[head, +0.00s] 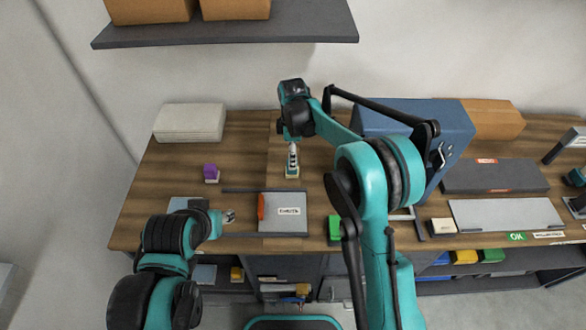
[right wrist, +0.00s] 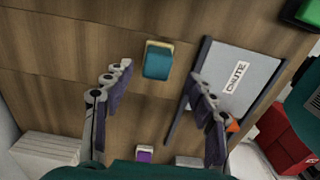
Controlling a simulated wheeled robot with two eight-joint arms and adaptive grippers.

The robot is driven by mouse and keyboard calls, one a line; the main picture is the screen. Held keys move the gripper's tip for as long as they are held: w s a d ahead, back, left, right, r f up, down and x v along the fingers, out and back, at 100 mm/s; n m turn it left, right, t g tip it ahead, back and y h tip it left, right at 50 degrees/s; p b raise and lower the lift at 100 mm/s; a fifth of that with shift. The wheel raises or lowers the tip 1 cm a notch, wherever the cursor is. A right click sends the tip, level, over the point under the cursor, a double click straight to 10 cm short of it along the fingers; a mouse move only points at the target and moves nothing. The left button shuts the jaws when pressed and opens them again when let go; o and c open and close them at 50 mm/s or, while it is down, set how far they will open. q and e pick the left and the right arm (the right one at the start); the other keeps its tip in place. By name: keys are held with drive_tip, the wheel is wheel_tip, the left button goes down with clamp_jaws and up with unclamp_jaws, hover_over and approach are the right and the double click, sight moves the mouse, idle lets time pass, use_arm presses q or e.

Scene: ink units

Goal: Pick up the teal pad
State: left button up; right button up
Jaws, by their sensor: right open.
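The teal pad (right wrist: 157,62) is a small block with a teal body and a pale cream edge. In the right wrist view it lies on the wooden table, just beyond and between my right fingertips. My right gripper (right wrist: 163,88) is open and empty, its two fingers spread wide. In the head view my right gripper (head: 292,153) points down over the table, and the pad is mostly hidden below it, with a pale base (head: 292,174) showing. My left gripper (head: 229,216) is low at the table's front left; its jaw opening is too small to judge.
A purple pad (head: 211,173) stands to the left. A grey labelled plate (head: 284,212) with an orange piece and a green pad (head: 334,229) lie in front. A white box (head: 190,122) is at back left, a blue case (head: 425,125) at right. A shelf (head: 230,30) hangs above.

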drive_tip(key=f+b, duration=0.1)
drive_tip(key=f, duration=0.4)
drive_tip(key=shift+w+a+b, duration=0.1)
drive_tip(key=shift+w+b, duration=0.1)
drive_tip(key=shift+b, duration=0.15)
clamp_jaws()
drive_tip(key=shift+r, duration=0.1)
wheel_tip(320, 180, up, 10)
drive_tip(key=p, duration=0.3)
